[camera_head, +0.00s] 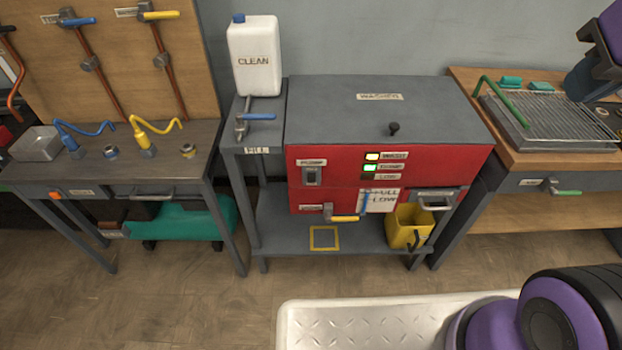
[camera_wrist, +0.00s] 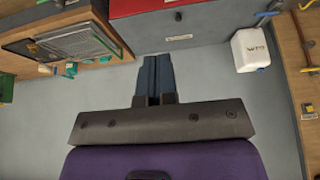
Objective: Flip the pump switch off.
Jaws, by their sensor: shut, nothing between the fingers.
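The pump switch (camera_head: 312,176) is a small grey rocker under a "PUMP" label, on the left of the red front panel of the washer (camera_head: 335,110). Its exact position is too small to tell. My gripper (camera_wrist: 155,62) is shut and empty in the wrist view. The switch is not visible there. In the head view, my purple arm shows at the upper right, well away from the switch.
Beside the switch are a lit yellow lamp (camera_head: 372,156), a lit green lamp (camera_head: 369,168) and a dark one. A yellow-handled valve (camera_head: 345,218) and yellow bucket (camera_head: 408,228) are below. A white jug (camera_head: 254,55) and blue-handled valve (camera_head: 258,117) stand left.

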